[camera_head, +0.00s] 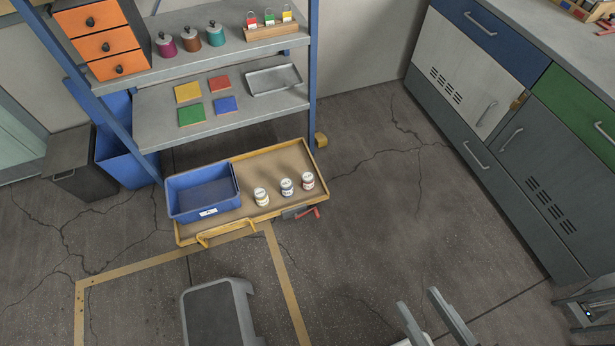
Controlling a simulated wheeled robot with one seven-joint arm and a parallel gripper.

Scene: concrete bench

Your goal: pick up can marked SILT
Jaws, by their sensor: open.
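Three small white cans stand upright in the right part of a shallow wooden tray (240,225) below the shelf. The left can (261,197) has a yellowish band, the middle can (287,187) a bluish one, and the right can (308,182) a reddish one. Their lettering is too small to read, so I cannot tell which is marked SILT. My gripper (416,297) shows at the bottom edge, right of centre, with its two grey fingers apart and nothing visible between them. It is well to the lower right of the cans and apart from them.
A blue bin (202,191) fills the tray's left part. A red-handled tool (302,212) is at its right front edge. The shelf unit (220,113) stands behind the tray, a grey stool-like thing (219,312) in front. Cabinets (500,130) line the right; floor between is clear.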

